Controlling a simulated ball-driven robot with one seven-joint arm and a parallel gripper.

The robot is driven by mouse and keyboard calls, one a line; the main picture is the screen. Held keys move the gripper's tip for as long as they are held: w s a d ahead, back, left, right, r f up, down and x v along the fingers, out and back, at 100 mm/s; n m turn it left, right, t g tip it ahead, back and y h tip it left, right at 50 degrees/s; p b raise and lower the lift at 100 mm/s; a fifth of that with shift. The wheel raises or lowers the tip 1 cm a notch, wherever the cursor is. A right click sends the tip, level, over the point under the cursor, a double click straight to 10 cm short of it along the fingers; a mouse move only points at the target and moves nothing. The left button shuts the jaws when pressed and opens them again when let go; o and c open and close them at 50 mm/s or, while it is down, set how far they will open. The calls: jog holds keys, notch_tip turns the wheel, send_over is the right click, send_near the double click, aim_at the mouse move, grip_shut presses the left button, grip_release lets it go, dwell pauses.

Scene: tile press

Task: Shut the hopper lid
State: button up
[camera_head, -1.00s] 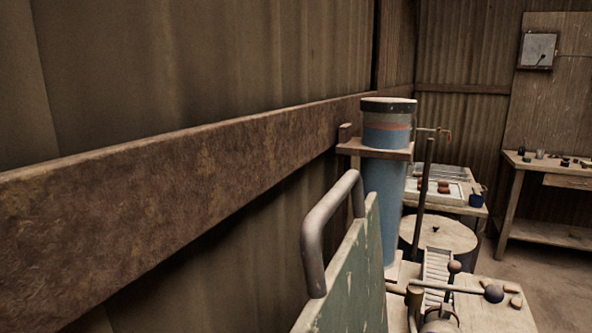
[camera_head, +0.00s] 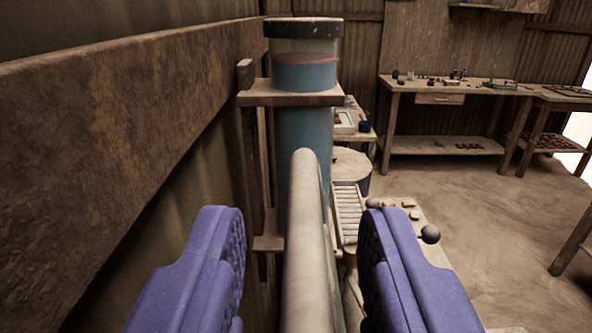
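The handle (camera_head: 308,235) of the hopper lid is a thick, pale, worn bar. It runs up the middle of the view, seen almost end-on. My gripper (camera_head: 304,235) is open, with one purple padded finger on each side of the handle. A gap shows between the handle and each finger, so neither appears to touch it. The lid's panel is hidden behind the handle and fingers. The hopper itself is not visible.
A rusty beam (camera_head: 130,130) runs along the left wall. A workbench (camera_head: 450,90) stands far back. Open floor (camera_head: 500,230) lies right.

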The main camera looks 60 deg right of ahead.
jog(key=shift+w+d, duration=0.3)
jog(key=shift+d, duration=0.3)
jog(key=shift+c, duration=0.5)
grip_shut()
jog(key=shift+s, duration=0.15)
